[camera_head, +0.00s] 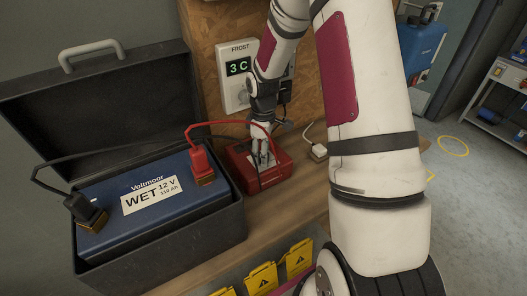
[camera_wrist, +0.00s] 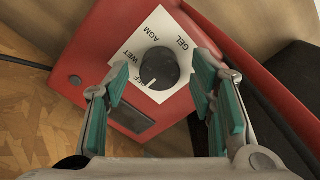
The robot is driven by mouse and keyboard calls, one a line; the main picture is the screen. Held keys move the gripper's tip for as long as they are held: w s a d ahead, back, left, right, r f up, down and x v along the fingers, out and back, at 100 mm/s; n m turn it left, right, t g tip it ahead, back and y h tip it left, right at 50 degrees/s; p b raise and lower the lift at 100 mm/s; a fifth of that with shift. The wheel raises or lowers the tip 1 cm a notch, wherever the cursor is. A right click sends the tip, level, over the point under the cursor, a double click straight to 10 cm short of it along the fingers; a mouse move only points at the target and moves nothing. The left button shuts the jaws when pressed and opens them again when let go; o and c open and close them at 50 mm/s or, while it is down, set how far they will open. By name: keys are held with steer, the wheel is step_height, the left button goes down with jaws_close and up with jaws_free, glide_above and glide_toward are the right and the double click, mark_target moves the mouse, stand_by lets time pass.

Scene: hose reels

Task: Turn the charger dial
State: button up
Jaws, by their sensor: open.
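The red charger (camera_head: 245,172) sits on the wooden bench right of the battery case. In the wrist view the charger (camera_wrist: 88,50) fills the middle, with a round black dial (camera_wrist: 160,66) on a white label plate (camera_wrist: 160,28). The plate reads GEL, AGM and WET, plus a partly covered word at lower left. The dial's pale mark points down-left, towards that covered word. My gripper (camera_wrist: 163,78) is open, its teal-padded fingers on either side of the dial; contact cannot be told. In the head view my gripper (camera_head: 264,154) points down over the charger and hides the dial.
A blue battery (camera_head: 150,215) marked WET 12 V stands in an open black case (camera_head: 215,232). Red and black cables run from its clamps near the charger. A thermostat reading 3 C (camera_head: 236,88) hangs behind. Yellow warning tags (camera_head: 262,277) line the bench front.

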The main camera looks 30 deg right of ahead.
steer(key=shift+f, duration=0.15)
steer(key=shift+c, duration=0.3)
steer(key=c, duration=1.1)
steer(key=shift+m, duration=0.3)
steer(key=m, duration=0.5)
steer(key=shift+b, duration=0.3)
steer(key=m, duration=0.6)
steer(key=shift+b, duration=0.4)
